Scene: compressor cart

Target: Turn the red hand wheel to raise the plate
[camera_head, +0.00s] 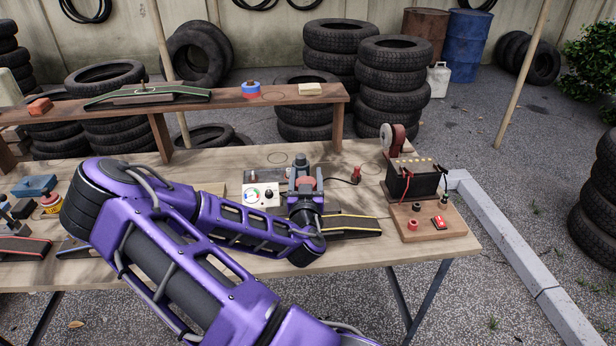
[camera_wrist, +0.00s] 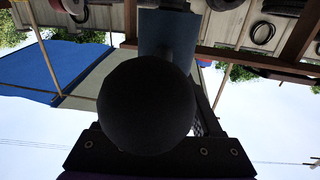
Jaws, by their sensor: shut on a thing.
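A red round part (camera_head: 306,183), which looks like the red hand wheel, shows low in front of a blue-grey upright device (camera_head: 300,165) on the bench. My gripper (camera_head: 305,194) is at this red part and is shut on it; the fingertips are largely hidden. In the wrist view a dark ball-shaped part (camera_wrist: 138,105) fills the middle and hides the fingers. I cannot tell whether the ball is a knob of the wheel. I cannot make out the plate for certain.
A white gauge box (camera_head: 251,199) stands just left of my gripper. A black ramp with yellow edges (camera_head: 350,226) lies to its right. A black battery (camera_head: 416,181) and a red switch (camera_head: 439,223) are at the right end. A raised wooden shelf (camera_head: 205,104) runs behind.

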